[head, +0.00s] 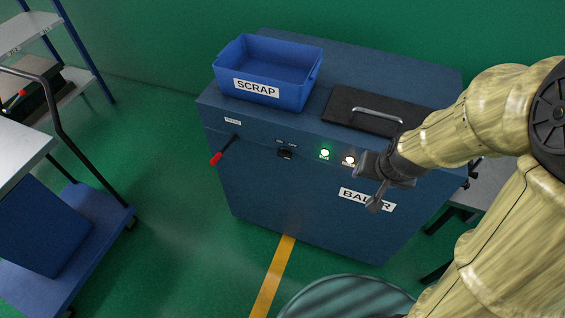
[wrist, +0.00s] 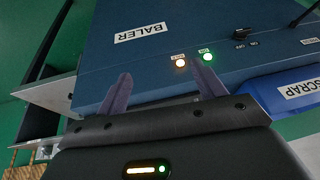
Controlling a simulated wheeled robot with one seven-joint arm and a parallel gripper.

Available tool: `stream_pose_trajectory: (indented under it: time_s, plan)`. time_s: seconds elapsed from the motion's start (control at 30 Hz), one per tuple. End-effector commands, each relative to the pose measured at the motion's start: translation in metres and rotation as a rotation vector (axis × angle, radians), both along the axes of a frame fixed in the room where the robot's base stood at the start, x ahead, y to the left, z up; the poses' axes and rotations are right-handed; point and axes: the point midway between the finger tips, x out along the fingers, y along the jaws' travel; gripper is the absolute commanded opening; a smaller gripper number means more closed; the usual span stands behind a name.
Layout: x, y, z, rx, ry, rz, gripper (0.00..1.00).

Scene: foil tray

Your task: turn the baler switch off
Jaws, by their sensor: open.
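The blue baler (head: 300,200) stands against the green wall. Its small black switch (head: 286,153) is on the upper front face under ON and OFF labels; it also shows in the wrist view (wrist: 241,34). I cannot tell which way the switch is set. Beside it a green lamp (head: 324,153) and an amber-white lamp (head: 348,160) are lit. My gripper (head: 374,190) is open and empty in front of the baler's right part, near the BALER label (head: 367,199), to the right of the switch and apart from it. In the wrist view my two fingers (wrist: 160,90) are spread.
A red-tipped lever (head: 222,151) sticks out left of the switch. A blue SCRAP bin (head: 268,72) and a black handled lid (head: 372,110) are on the baler's top. A cart (head: 60,230) is at left. A round ribbed teal object (head: 345,297) is in front. Floor between is clear.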

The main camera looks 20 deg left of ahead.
Motion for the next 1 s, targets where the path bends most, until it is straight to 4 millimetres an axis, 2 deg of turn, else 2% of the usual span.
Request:
stream_pose_trajectory:
  time_s: [0.03,0.3,0.5,0.77,1.0]
  plan:
    - [0.009,0.019,-0.025,0.01,-0.027,0.007,0.69]
    - [0.05,0.097,-0.091,0.033,-0.227,-0.045,0.69]
    - [0.061,0.151,-0.135,0.003,-0.399,-0.076,0.69]
    - [0.049,0.212,-0.181,-0.06,-0.671,-0.098,0.69]
    - [0.009,0.258,-0.206,-0.113,-0.968,-0.106,0.69]
